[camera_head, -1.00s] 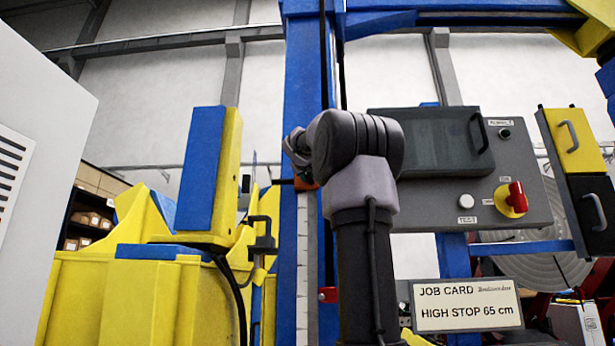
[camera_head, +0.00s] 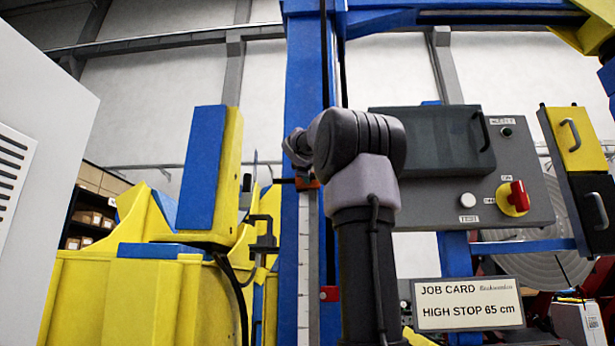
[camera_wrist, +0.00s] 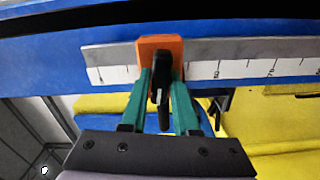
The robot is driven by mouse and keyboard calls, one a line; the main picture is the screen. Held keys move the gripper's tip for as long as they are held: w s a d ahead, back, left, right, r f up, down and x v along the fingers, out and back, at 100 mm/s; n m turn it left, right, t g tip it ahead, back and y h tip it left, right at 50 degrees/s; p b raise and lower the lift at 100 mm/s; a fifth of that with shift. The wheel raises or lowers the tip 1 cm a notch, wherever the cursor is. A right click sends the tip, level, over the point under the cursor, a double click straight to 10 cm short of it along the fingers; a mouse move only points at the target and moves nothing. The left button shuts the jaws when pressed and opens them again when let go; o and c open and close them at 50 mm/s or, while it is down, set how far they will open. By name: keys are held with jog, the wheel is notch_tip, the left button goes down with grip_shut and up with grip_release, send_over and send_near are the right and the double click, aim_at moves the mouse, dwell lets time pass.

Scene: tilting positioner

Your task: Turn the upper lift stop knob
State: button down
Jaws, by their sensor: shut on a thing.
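The upper stop is an orange block (camera_wrist: 172,48) with a black knob (camera_wrist: 160,84), sitting across the grey ruler (camera_wrist: 230,72) in the wrist view. My gripper (camera_wrist: 160,90) has its green fingers closed on the two sides of the knob. In the head view the orange block (camera_head: 308,184) shows only as a small patch on the blue post, partly behind my wrist; the knob is hidden there. A job card (camera_head: 467,304) reads HIGH STOP 65 cm. On the ruler, the 70 mark lies to the right of the block; the block's exact reading is unclear.
A small red stop (camera_head: 329,293) sits lower on the post. A grey control panel (camera_head: 470,185) with a red and yellow switch (camera_head: 514,198) stands to the right. A yellow and blue machine body (camera_head: 140,290) fills the lower left.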

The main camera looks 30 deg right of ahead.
jog(key=shift+f+n, duration=0.1)
jog(key=shift+n, duration=0.7)
jog(key=c, duration=0.7)
grip_release()
jog(key=v, duration=1)
jog(key=shift+s+a, duration=0.3)
